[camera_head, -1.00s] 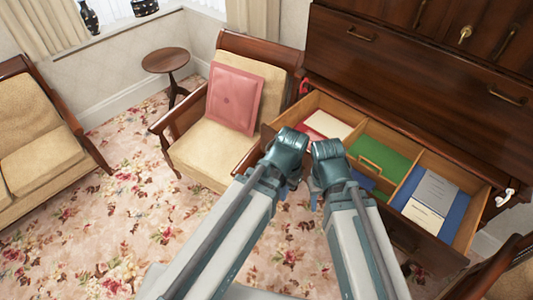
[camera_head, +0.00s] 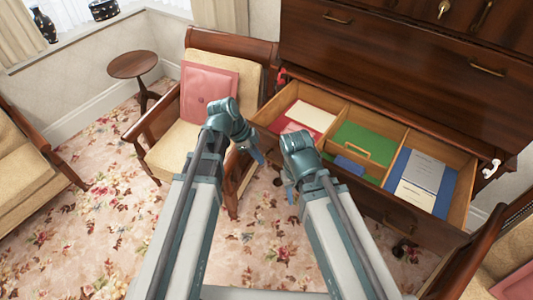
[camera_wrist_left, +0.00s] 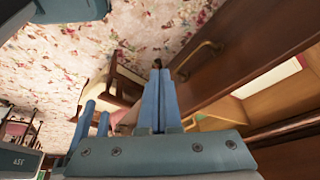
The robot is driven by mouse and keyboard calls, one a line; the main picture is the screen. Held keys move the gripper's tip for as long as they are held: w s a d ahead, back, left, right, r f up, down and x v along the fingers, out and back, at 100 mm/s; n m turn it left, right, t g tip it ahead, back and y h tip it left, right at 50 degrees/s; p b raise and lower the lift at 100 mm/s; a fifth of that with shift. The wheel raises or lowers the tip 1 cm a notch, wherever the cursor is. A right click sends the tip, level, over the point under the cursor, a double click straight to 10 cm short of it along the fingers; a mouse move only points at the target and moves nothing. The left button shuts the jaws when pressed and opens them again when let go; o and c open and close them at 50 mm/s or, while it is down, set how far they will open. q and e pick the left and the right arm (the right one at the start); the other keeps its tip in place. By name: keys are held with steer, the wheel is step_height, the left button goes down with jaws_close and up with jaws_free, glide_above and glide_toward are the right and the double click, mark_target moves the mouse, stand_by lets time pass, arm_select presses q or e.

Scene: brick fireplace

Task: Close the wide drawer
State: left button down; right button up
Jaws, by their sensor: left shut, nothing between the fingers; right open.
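The wide drawer (camera_head: 341,172) of the dark wooden cabinet (camera_head: 400,70) is pulled open. Its three compartments hold red, green and blue items with papers. Its front with a brass handle (camera_wrist_left: 200,58) shows in the left wrist view. My left gripper (camera_head: 258,157) is just in front of the drawer's left front corner; in the wrist view its blue fingers (camera_wrist_left: 160,92) are shut and empty, beside the drawer front. I cannot tell whether they touch it. My right gripper (camera_head: 291,194) is before the drawer's left half, mostly hidden by its wrist; its separated fingers (camera_wrist_left: 92,120) show in the wrist view.
An armchair with a pink cushion (camera_head: 207,94) stands close to the drawer's left. A small round table (camera_head: 135,65) is behind it. Another chair (camera_head: 490,250) is at the lower right. Flowered carpet (camera_head: 110,220) lies open at the lower left.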

mark_target(265, 155)
arm_select(q)
steer(key=w+a+m+t+h+b, duration=0.2)
steer(key=w+a+m, duration=0.1)
steer(key=w+m, duration=0.35)
steer(key=b+x, duration=0.6)
steer(key=x, duration=0.2)
steer(key=shift+w, duration=0.1)
steer(key=shift+w+d+f+b, duration=0.15)
steer(key=shift+d+f+b, duration=0.35)
steer(key=shift+b, duration=0.25)
arm_select(e)
step_height(265, 155, down, 10)
